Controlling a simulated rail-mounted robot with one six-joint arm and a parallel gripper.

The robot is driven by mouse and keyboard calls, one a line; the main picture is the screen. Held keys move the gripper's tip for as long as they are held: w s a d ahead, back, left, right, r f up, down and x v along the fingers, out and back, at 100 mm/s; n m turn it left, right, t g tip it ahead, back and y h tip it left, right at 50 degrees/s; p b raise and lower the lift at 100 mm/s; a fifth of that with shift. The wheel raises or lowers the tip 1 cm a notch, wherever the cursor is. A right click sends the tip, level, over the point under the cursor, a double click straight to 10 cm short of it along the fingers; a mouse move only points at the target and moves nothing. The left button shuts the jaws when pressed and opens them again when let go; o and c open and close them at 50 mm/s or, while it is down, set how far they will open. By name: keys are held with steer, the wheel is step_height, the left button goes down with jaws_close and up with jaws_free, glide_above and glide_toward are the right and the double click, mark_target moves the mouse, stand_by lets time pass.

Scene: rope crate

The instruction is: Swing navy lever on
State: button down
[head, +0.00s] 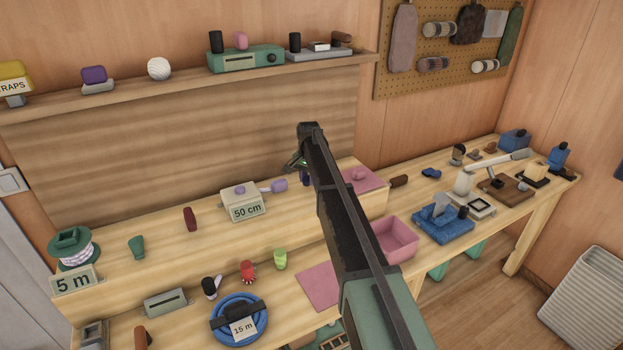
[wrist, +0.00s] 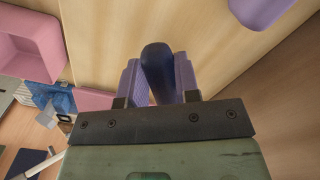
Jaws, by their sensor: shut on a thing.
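The navy lever (wrist: 158,70) is a dark, rounded handle, seen in the wrist view between the two lilac finger pads of my gripper (wrist: 158,88). My gripper is shut on it. In the head view my gripper (head: 297,161) is at the raised back shelf of the bench, and a small navy piece of the lever (head: 306,179) shows just below it. My arm covers much of this spot. The lever's base and pivot are hidden, so I cannot tell its on or off position.
A white "50 cm" box (head: 244,208) with a lilac handle (head: 273,186) stands left of my gripper. A wall shelf (head: 190,86) runs behind and above.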

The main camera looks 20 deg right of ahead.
steer(key=c, duration=0.8)
jaws_free()
steer(key=shift+c, duration=0.2)
step_height(320, 180, up, 11)
steer(key=p, duration=1.1)
steer(key=shift+f, duration=0.1)
